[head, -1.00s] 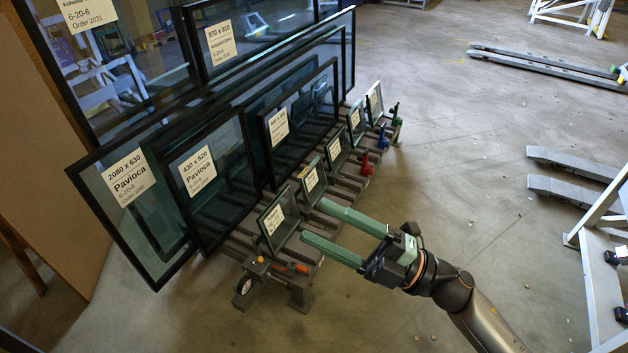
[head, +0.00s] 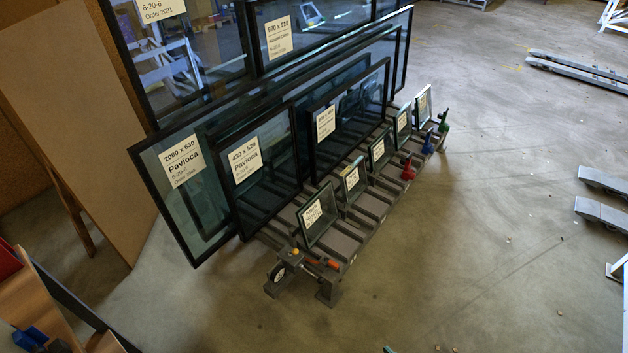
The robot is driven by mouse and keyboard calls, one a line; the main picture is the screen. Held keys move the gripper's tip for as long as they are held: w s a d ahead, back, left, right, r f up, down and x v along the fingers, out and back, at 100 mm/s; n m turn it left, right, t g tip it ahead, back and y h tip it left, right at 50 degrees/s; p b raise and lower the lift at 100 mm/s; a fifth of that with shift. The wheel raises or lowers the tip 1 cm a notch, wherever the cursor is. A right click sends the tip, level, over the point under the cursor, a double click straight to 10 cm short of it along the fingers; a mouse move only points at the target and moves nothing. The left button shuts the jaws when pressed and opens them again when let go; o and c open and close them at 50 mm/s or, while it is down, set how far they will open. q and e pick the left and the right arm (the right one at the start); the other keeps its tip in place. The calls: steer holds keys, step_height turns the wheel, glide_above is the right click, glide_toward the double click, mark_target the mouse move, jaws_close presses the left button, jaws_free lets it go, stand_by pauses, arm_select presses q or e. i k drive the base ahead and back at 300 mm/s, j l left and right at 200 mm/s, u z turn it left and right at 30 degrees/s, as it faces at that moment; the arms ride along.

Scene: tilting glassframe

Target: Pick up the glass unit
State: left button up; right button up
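Several small glass units with white labels stand tilted in a row on the low grey rack. The nearest small glass unit (head: 325,228) is at the rack's front end. Others stand behind it, including a second (head: 357,190) and a third (head: 386,160). Larger dark-framed glass units lean behind them, among them the one marked 430 x 520 (head: 268,195) and the one marked 2080 x 630 (head: 205,212). Which unit the task means cannot be told. Neither of my grippers can be made out in the head view.
The grey rack (head: 350,240) has a wheel, orange handle and red, blue and green clamps. A brown board (head: 75,130) stands at left, and a shelf-like brown object (head: 40,290) fills the bottom left corner. Grey rails (head: 578,74) lie at far right.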

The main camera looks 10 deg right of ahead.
mark_target(353, 181)
steer(key=i+l+u, duration=0.1)
steer(key=u, duration=0.25)
steer(key=i+l+u, duration=0.1)
steer(key=l+u, duration=0.15)
steer(key=u, duration=0.15)
steer(key=l+u, duration=0.2)
steer(key=u, duration=0.15)
steer(key=i+l+u, duration=0.1)
steer(key=l+u, duration=0.15)
steer(key=l, duration=0.2)
steer(key=l+u, duration=0.25)
steer(key=l, duration=0.2)
steer(key=l+u, duration=0.3)
steer(key=l, duration=1.55)
steer(key=k+l+u, duration=0.1)
steer(key=l, duration=0.85)
